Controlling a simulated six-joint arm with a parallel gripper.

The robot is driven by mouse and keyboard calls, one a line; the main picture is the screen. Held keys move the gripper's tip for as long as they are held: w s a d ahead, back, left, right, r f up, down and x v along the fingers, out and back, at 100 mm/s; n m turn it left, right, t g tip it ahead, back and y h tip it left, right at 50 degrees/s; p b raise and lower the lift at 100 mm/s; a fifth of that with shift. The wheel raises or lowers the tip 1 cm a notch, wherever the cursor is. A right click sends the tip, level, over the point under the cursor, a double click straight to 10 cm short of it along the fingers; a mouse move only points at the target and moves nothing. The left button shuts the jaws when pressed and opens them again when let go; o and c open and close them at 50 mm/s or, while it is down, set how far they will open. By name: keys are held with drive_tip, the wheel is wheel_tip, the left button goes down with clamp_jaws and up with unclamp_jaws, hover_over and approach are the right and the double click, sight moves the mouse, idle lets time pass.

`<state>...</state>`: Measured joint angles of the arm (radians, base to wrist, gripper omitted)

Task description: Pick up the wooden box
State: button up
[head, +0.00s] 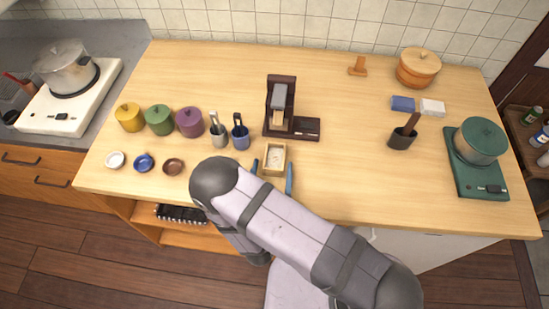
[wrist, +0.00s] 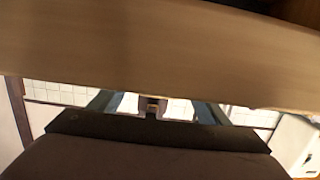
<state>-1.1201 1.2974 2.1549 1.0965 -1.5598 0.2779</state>
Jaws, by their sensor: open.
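The wooden box (head: 274,160) is a small, light, open-topped box with something pale inside, near the front edge of the counter. My gripper (head: 272,176) is open, with one blue finger on the left side of the box and one on the right. I cannot tell whether either finger touches it. My gripper's fingers (wrist: 152,107) also show in the wrist view, spread apart. A small brown shape lies between them there, too small to identify.
A dark wooden stand (head: 281,95) with a grey block is just behind the box. Blue (head: 240,136) and grey (head: 218,135) utensil cups stand to the left. The counter (head: 340,175) is clear to the right, up to a dark cup (head: 402,139).

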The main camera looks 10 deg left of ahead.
sight(275, 157)
drive_tip(key=w+p, duration=0.1)
drive_tip(key=w, duration=0.2)
drive_tip(key=shift+w+d+p, duration=0.1)
drive_tip(key=shift+d+p, duration=0.1)
drive_tip(key=shift+p, duration=0.15)
drive_tip(key=shift+w+f, duration=0.2)
drive_tip(key=shift+w, duration=0.35)
drive_tip(key=shift+a, duration=0.1)
drive_tip(key=c, duration=1.3)
drive_tip(key=shift+c, duration=0.2)
drive_tip(key=shift+r, duration=0.2)
wheel_tip(275, 157, up, 28)
drive_tip(key=b, duration=0.2)
drive_tip(key=shift+f, duration=0.15)
